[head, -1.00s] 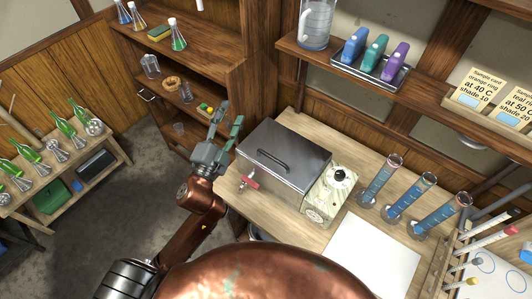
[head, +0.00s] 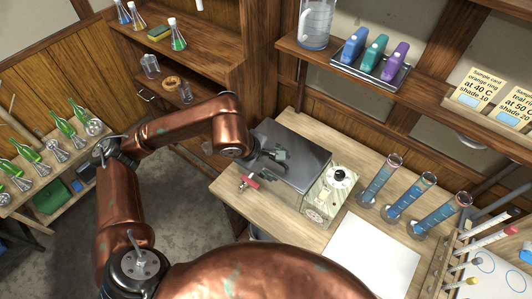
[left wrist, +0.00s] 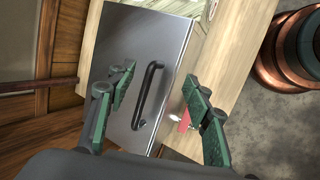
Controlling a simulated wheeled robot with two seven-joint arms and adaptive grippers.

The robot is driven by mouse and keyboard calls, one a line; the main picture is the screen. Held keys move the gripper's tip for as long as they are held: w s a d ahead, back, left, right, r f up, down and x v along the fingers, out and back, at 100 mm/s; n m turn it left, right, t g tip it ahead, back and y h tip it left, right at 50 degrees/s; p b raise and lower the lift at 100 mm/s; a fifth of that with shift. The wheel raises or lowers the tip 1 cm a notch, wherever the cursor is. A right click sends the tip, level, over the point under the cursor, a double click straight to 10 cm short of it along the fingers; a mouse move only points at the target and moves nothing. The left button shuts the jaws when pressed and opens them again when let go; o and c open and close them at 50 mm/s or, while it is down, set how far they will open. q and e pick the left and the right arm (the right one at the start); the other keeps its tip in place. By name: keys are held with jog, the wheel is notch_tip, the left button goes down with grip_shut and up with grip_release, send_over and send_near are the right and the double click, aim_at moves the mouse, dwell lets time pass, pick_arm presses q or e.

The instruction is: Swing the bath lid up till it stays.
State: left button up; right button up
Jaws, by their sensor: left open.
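The bath lid (head: 306,150) is a flat grey metal plate on the bath box, lying shut. Its black bar handle (left wrist: 148,95) shows in the left wrist view, between my finger pads but farther off. My right gripper is not in view.
Glass cylinders with blue liquid (head: 411,195) stand right of the dial box. A white sheet (head: 372,255) lies on the bench in front. A shelf (head: 345,70) with a jug (head: 316,25) and coloured bottles (head: 375,52) hangs behind the bath.

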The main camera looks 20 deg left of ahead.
aim_at(272, 159)
pick_arm(q)
jog(key=w+a+f+b, duration=0.1)
jog(key=f, duration=0.1)
jog(key=w+a+f+y+b, duration=0.1)
jog(key=w+f+b, duration=0.1)
jog(key=w+a+f+t+y+b, duration=0.1)
jog(key=w, duration=0.1)
jog(key=shift+w+a+f, duration=0.2)
jog(key=shift+w+f, duration=0.05)
jog(key=shift+f, duration=0.15)
jog(key=shift+w+f+b, duration=0.15)
jog(key=shift+f+b, duration=0.1)
jog(key=shift+b, duration=0.35)
jog(key=shift+r, duration=0.1)
jog(key=shift+w+d, duration=0.1)
jog(key=shift+o, duration=1.2)
jog(key=shift+r, duration=0.1)
jog(key=c, duration=0.8)
jog(key=shift+s, duration=0.25)
jog(key=shift+c, duration=0.3)
